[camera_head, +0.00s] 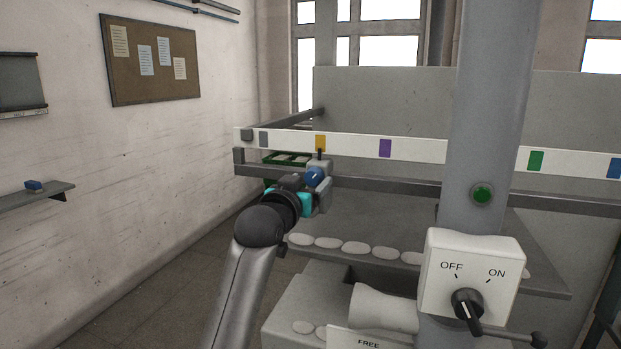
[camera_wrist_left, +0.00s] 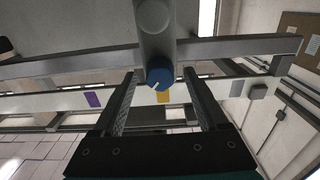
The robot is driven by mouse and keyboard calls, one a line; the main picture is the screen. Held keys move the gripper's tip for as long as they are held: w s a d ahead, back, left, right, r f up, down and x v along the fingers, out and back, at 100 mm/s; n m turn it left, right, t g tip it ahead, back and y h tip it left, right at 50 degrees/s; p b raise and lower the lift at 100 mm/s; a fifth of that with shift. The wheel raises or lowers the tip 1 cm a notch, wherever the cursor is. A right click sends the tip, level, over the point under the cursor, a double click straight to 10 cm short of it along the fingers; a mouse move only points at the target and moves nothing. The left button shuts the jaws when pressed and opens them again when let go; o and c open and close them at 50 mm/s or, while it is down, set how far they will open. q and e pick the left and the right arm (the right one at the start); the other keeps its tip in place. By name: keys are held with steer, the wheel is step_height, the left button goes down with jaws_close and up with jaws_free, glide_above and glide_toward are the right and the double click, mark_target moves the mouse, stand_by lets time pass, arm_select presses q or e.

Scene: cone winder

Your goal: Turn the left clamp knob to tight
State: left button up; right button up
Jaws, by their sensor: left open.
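The blue clamp knob (camera_head: 315,176) sits on a grey clamp block at the left part of the machine's rail. In the left wrist view the knob (camera_wrist_left: 159,76) has a pale pointer mark on its face. My left gripper (camera_head: 304,192) is open, just in front of and below the knob in the head view. In the wrist view its two dark fingers stand on either side of the knob, with no clear contact visible. Any tight or loose marking is not readable. My right gripper is not in view.
A white strip (camera_head: 430,150) with coloured patches runs along the rail. A grey column (camera_head: 490,100) and an OFF/ON switch box (camera_head: 472,270) stand at the right. A shelf with pale discs (camera_head: 356,248) lies below the rail. The floor at left is clear.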

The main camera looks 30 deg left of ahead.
arm_select(q)
steer(key=shift+w+a, duration=0.1)
steer(key=shift+w, duration=0.4)
jaws_close()
stand_by(0.4)
